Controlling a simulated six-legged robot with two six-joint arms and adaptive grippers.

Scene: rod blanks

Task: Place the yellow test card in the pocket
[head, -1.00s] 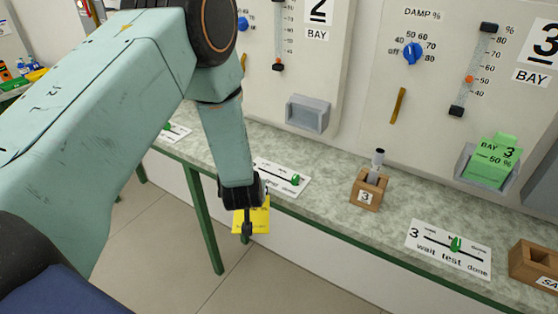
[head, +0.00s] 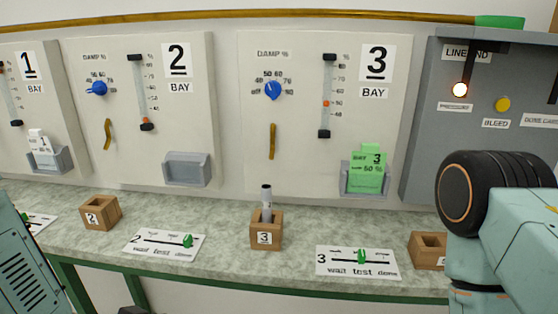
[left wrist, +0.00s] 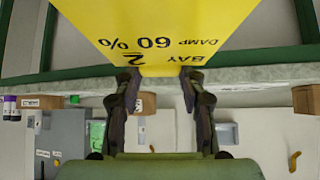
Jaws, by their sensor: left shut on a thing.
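The yellow card (left wrist: 165,35) fills the top of the left wrist view, printed "BAY 2 DAMP 60 %" and upside down there. My left gripper (left wrist: 160,78) is shut on the card's near edge. In the head view the card is out of sight; only part of my left arm shows at the lower left edge. The grey pocket (head: 188,170) on the bay 2 panel looks empty. The bay 3 pocket (head: 366,188) holds a green card (head: 368,166), and the bay 1 pocket (head: 48,163) holds a white card (head: 40,146). My right gripper is not in view.
On the counter (head: 215,240) stand wooden block 2 (head: 100,213), block 3 (head: 265,236) with a grey rod (head: 266,200) in it, and another wooden block (head: 427,250). Slider plates 2 (head: 165,245) and 3 (head: 358,263) lie flat.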

